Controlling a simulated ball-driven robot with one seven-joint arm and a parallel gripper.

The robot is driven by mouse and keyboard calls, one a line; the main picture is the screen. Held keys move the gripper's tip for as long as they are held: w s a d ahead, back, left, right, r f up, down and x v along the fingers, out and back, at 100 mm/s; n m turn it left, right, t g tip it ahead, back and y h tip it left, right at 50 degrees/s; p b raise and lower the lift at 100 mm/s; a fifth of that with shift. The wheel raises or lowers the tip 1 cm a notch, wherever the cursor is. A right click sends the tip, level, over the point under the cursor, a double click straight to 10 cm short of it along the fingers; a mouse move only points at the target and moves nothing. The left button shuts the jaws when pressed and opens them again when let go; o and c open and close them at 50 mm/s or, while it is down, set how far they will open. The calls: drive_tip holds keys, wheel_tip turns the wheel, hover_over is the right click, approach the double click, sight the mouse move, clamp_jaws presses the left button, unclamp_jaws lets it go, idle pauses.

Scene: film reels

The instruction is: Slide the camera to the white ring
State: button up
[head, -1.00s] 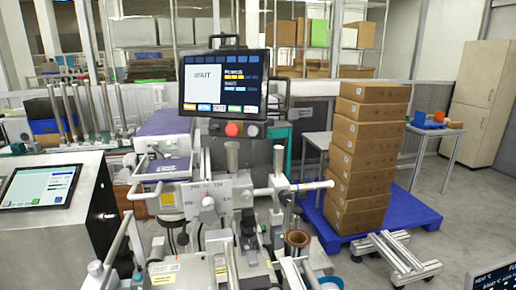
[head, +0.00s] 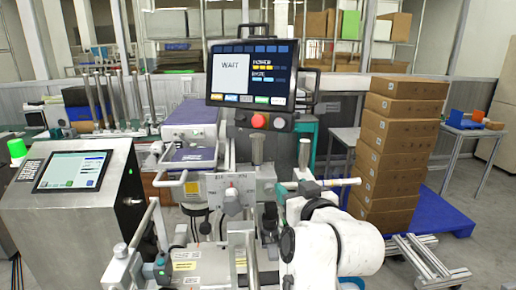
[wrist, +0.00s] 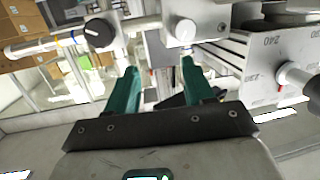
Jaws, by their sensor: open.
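A pale horizontal rail (head: 335,182) crosses the machine's front. A clamp with a dark knob (head: 303,185) sits on it, left of the rail's right end. In the wrist view the rail (wrist: 140,27) runs beyond my fingers, with a black-knobbed clamp (wrist: 100,32) and a white round knob (wrist: 180,30). Thin coloured bands show near the rail's left end; I cannot tell which is the white ring. I cannot clearly make out the camera. My gripper (wrist: 160,82) has two green fingers, wide apart and empty, short of the rail.
A monitor (head: 252,75) reading WAIT stands above the machine. A console with a tablet (head: 72,171) is at left. Stacked cartons (head: 397,150) stand on a blue pallet (head: 440,215) at right. An aluminium frame (head: 425,262) lies on the floor near my arm.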

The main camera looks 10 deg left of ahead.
drive_tip(key=t+y, duration=0.1)
approach(259, 145)
drive_tip(key=p+x, duration=0.2)
drive_tip(key=x, duration=0.9)
drive_tip(key=shift+w, duration=0.1)
